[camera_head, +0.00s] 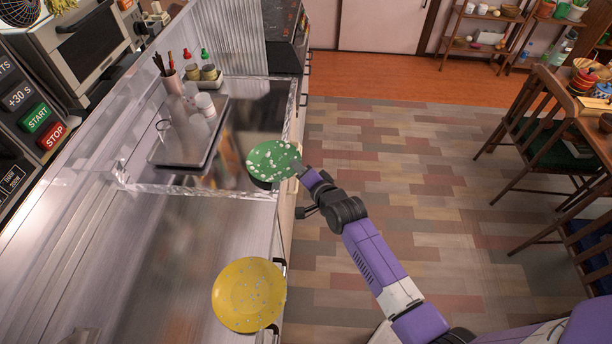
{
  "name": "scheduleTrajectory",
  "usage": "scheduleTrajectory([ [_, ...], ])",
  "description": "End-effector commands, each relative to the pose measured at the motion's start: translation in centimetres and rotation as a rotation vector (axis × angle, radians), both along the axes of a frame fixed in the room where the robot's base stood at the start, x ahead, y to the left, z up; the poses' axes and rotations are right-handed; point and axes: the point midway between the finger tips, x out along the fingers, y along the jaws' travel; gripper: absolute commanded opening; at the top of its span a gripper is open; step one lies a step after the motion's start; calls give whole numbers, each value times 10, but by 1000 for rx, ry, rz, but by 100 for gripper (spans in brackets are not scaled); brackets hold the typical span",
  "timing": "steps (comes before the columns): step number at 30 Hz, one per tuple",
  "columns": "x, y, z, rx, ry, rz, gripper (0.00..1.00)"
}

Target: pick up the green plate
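The green plate (270,157), with pale spots, is at the right edge of the counter, overlapping the transparent rim. A dark patch shows just below it; I cannot tell whether the plate rests on the counter or is raised. My gripper (300,172) is at the plate's right rim, reaching in from the floor side. The fingertips are small and partly hidden at the rim, so I cannot tell whether they are closed on it.
A yellow plate (249,294) lies nearer on the counter's right edge. A tray (183,150) with white cups (206,105) sits left of the green plate. Bottles stand behind it. The floor to the right is open, with wooden chairs (545,125) at the far right.

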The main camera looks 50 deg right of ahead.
Motion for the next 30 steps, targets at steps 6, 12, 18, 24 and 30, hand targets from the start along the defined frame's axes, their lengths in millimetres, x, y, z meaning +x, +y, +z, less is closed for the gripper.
scheduleTrajectory([
  [6,12,-4,-5,1,0,0,31],
  [12,12,-4,-5,0,0,0,31],
  [18,12,-4,-5,0,0,0,7],
  [24,12,-4,-5,0,0,0,0],
  [30,12,-4,-6,0,0,0,0],
])
